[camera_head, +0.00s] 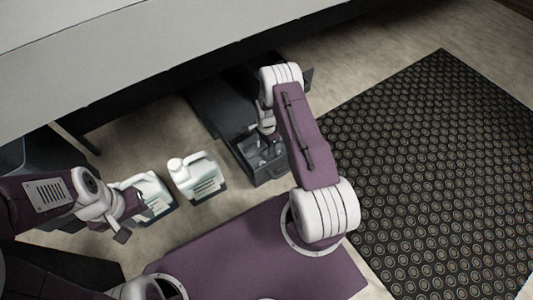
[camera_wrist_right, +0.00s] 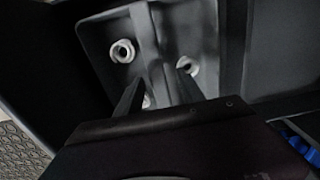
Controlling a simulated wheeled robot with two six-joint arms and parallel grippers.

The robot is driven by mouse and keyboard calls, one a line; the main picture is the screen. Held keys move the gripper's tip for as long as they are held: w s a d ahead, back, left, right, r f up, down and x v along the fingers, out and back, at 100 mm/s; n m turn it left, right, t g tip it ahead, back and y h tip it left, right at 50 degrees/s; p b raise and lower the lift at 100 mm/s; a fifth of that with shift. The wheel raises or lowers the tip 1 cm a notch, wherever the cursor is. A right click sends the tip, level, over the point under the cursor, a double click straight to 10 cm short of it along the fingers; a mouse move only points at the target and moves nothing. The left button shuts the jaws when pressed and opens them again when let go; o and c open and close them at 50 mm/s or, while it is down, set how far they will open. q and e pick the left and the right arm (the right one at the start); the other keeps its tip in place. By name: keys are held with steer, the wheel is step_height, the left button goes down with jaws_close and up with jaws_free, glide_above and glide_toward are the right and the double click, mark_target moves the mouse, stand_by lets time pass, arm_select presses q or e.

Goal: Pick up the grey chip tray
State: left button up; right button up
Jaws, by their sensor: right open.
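The grey chip tray (camera_wrist_right: 97,28) shows in the right wrist view, with a raised ridge down its middle and several pale ring-shaped parts (camera_wrist_right: 123,51) in it. It sits inside a dark open drawer (camera_head: 272,174) under the bench. In the head view my right arm partly covers it. My right gripper (camera_wrist_right: 157,92) is open above the tray, its fingertips on either side of the ridge; contact cannot be told. My left gripper (camera_head: 122,233) is at the left, near the white jugs and away from the tray; its jaw opening is unclear.
Two white jugs (camera_head: 194,178) (camera_head: 152,195) stand on the floor left of the drawer. The grey bench (camera_head: 150,45) overhangs at the back. A black patterned mat (camera_head: 430,170) covers the right floor. A blue item (camera_wrist_right: 300,146) shows at the wrist view's lower right.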

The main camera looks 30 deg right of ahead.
jaws_close()
steer(key=shift+r, duration=0.1)
step_height(320, 180, up, 12)
steer(key=p, duration=0.9)
steer(key=w+d, duration=0.4)
steer(key=d, duration=1.3)
steer(key=shift+w+d+b, duration=0.2)
steer(key=shift+b, duration=0.25)
